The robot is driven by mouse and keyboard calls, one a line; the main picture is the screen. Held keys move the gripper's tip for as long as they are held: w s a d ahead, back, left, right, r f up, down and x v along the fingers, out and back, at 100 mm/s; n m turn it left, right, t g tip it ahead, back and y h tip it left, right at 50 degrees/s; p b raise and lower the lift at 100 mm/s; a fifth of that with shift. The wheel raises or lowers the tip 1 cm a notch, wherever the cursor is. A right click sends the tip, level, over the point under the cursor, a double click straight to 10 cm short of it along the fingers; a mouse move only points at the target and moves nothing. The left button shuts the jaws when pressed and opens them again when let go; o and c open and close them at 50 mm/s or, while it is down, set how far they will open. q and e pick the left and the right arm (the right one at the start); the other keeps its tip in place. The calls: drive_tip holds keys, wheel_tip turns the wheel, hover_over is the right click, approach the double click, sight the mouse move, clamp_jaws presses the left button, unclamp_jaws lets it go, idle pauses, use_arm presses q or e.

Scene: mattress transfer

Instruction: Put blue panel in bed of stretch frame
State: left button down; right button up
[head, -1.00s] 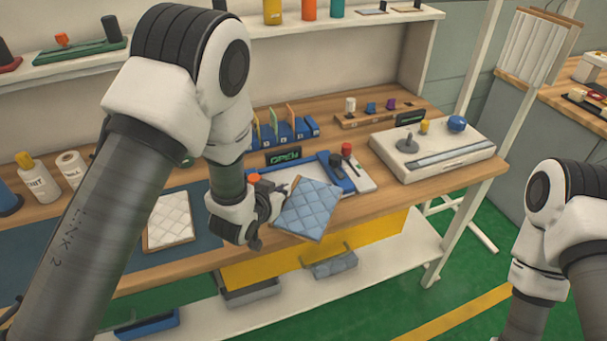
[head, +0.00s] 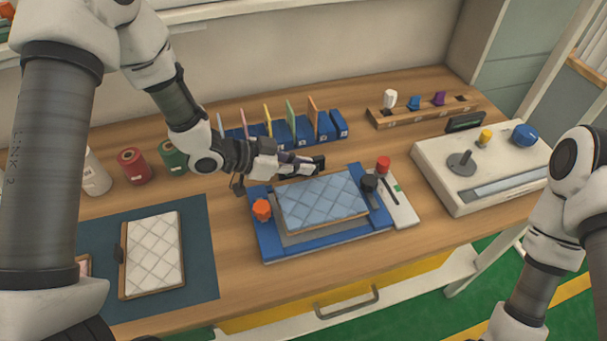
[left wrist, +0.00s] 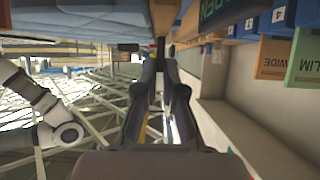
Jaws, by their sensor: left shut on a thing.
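The blue quilted panel (head: 320,203) is level over the grey bed of the blue stretch frame (head: 335,247); I cannot tell whether it rests on the bed or hangs just above it. My left gripper (head: 316,164) is shut on the panel's far edge. The frame has an orange knob (head: 262,210) on its left and a black knob (head: 369,184) on its right. In the left wrist view, the panel's blue underside or edge (left wrist: 75,22) fills the top left, beside the gripper fingers (left wrist: 160,50). My right gripper is out of view.
A white quilted panel (head: 153,255) lies on a dark mat (head: 200,275) at left. A blue rack of upright cards (head: 290,133) stands behind the frame. A white control box (head: 480,165) with a joystick stands at right. Spools (head: 133,166) stand at back left.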

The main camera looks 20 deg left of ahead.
sight(302, 178)
use_arm(q)
wheel_tip(302, 178, down, 3)
drive_tip(key=shift+w+f, duration=0.1)
drive_tip(key=shift+w, duration=0.05)
drive_tip(key=shift+f, duration=0.15)
drive_tip(key=c, duration=1.3)
unclamp_jaws()
